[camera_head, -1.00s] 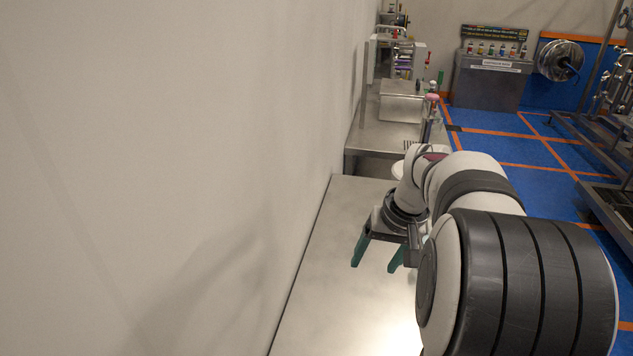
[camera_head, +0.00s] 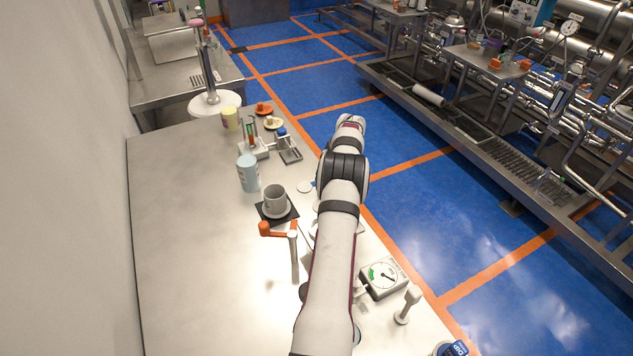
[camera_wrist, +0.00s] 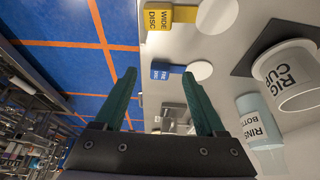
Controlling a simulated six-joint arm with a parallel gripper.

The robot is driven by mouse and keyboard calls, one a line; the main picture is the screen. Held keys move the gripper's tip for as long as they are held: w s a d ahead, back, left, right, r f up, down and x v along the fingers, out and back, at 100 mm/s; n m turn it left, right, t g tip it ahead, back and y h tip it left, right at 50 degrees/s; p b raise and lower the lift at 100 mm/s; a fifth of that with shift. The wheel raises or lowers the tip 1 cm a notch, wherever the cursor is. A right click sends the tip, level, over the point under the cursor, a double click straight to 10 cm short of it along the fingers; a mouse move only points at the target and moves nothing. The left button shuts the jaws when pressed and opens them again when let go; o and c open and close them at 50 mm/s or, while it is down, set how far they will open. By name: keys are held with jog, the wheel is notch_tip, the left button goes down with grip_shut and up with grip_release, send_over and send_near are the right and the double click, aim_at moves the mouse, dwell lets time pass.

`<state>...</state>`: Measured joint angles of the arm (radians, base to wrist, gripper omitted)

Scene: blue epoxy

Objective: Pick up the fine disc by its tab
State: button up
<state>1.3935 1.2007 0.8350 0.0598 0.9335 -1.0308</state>
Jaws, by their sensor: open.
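The fine disc is a small pale round plate (camera_wrist: 199,70) with a blue tab (camera_wrist: 167,71) lettered FINE DISC, lying on the steel bench. In the head view the fine disc (camera_head: 304,187) lies just left of my arm, with a bit of blue at its right edge. My gripper (camera_wrist: 158,74) is open and empty, with two green fingers. In the wrist view the blue tab appears between the fingertips, and the disc lies just right of the right fingertip. I cannot tell the height gap. In the head view my arm hides the gripper.
The wide disc with a yellow tab (camera_wrist: 172,16) lies beside the fine disc. A grey cup (camera_head: 275,199) sits on a dark mat, near a pale blue bottle (camera_head: 248,173). The bench's left part is clear.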

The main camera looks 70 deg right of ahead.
aim_at(313, 182)
jog(key=x, duration=0.3)
jog(key=shift+w+d+f, duration=0.15)
jog(key=shift+w+d, duration=0.05)
jog(key=shift+w, duration=0.05)
grip_shut()
